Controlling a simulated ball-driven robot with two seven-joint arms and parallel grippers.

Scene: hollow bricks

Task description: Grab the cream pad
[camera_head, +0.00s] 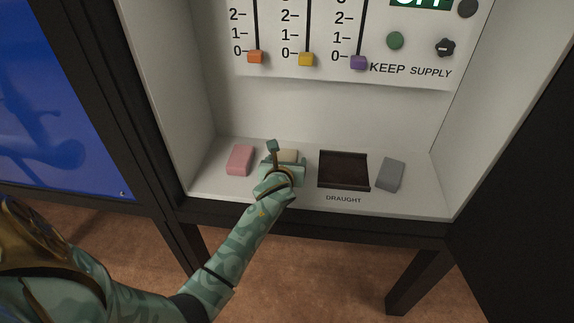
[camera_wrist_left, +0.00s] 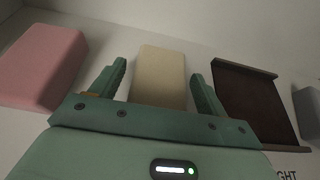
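The cream pad (camera_head: 289,156) lies on the white shelf, partly hidden behind my left gripper in the head view. In the left wrist view the cream pad (camera_wrist_left: 160,77) sits between the two fingers, with a gap on each side. My left gripper (camera_wrist_left: 160,78) is open and empty; it also shows at the shelf in the head view (camera_head: 286,156). My right gripper is not in view.
A pink pad (camera_head: 240,160) lies left of the cream pad. A dark tray (camera_head: 343,171) marked DRAUGHT and a grey pad (camera_head: 391,175) lie to the right. A panel with sliders (camera_head: 307,60) rises behind, and side walls enclose the shelf.

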